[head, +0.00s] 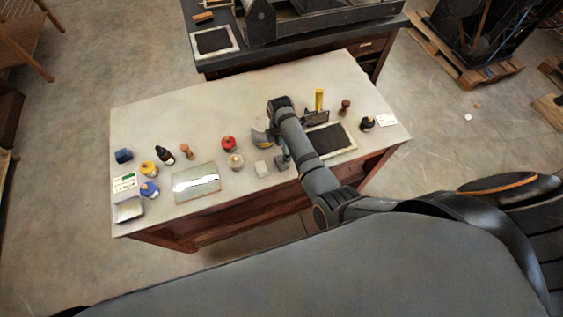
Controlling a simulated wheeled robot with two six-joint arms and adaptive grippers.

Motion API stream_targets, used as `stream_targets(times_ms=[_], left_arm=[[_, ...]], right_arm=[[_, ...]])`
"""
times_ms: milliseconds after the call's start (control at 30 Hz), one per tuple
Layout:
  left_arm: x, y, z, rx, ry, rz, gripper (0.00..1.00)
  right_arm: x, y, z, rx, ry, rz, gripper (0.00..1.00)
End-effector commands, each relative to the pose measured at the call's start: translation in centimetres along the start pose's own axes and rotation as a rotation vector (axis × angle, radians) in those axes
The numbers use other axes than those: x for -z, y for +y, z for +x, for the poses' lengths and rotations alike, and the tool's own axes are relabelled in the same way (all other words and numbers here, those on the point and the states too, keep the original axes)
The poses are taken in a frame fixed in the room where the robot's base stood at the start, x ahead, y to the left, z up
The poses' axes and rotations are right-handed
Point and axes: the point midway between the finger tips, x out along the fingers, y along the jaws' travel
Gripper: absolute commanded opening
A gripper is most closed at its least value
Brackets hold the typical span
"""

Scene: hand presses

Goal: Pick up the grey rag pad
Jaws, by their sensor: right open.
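A small pale grey block, which looks like the grey rag pad (262,168), lies on the light worktop near its front edge, right of the middle. My right arm reaches over the table from the lower right. My right gripper (282,161) is small and dark in the head view, partly hidden by the arm. It is open, just right of the pad, with no pad between its fingers. I cannot tell its height above the worktop. My left gripper is out of view.
The worktop (220,115) holds a glass plate (196,184), a red-topped jar (229,144), a clear jar (236,161) and a framed black slab (330,141). A yellow cylinder (319,99) stands behind the arm. The back left of the worktop is clear.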

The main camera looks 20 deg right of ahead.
Motion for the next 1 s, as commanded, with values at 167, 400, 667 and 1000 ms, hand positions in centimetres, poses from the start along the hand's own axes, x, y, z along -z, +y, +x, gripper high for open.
stream_targets(times_ms=[167,400,667,1000], left_arm=[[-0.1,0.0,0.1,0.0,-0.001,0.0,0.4],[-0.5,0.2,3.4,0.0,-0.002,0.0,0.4],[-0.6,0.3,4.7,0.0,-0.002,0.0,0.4],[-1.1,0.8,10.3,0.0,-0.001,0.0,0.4]], right_arm=[[-0.1,-0.1,2.3,0.004,-0.001,0.002,0.85],[0.0,0.0,5.5,0.0,0.0,0.004,0.85],[0.1,0.0,6.5,0.0,0.0,0.004,0.85],[0.3,0.1,10.7,0.0,0.001,0.005,0.85]])
